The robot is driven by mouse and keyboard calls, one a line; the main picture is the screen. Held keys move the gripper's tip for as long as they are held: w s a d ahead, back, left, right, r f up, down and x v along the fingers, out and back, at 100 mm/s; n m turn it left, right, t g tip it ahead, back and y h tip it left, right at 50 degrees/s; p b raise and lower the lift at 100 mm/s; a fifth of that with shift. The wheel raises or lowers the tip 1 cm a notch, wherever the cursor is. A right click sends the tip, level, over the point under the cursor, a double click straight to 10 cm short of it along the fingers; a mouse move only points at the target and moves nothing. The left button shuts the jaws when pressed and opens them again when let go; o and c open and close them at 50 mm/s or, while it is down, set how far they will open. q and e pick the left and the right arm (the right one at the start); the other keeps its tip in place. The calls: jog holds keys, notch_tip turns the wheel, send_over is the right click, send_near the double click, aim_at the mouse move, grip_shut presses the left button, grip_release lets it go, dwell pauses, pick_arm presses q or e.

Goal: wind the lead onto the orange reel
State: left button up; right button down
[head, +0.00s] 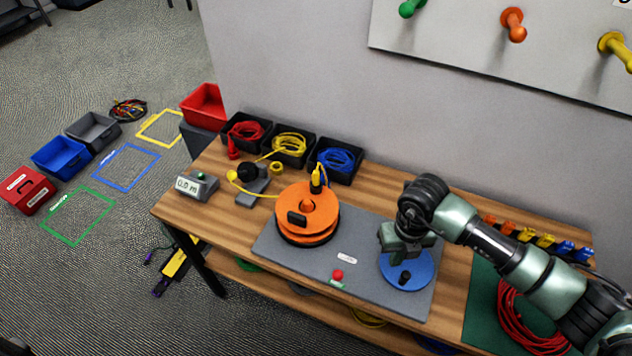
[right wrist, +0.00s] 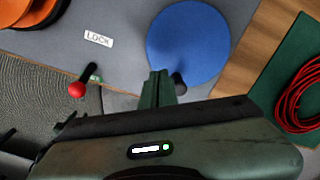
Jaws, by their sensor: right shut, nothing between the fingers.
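The orange reel (head: 308,214) stands on the left part of a grey base plate (head: 360,232). A yellow lead (head: 262,194) runs from the yellow coil past a small black device to the reel. A yellow plug (head: 317,176) stands at the reel's top. A blue disc (head: 414,272) with a black knob (head: 404,278) lies on the plate's right part; disc (right wrist: 190,42) and knob (right wrist: 180,82) show in the right wrist view. My right gripper (head: 398,254) is shut and empty over the disc, its fingertips (right wrist: 158,80) beside the knob. My left gripper is out of view.
A red-knobbed lever (head: 338,275) by a LOCK label stands at the plate's front. Black bins with red (head: 246,132), yellow (head: 289,145) and blue (head: 340,160) coils line the wall. A meter (head: 196,186) sits left. A red cable coil (head: 522,325) lies on a green mat.

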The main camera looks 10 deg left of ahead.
aim_at(390, 272)
jog(key=shift+f+b, duration=1.95)
jog(key=shift+f, duration=0.55)
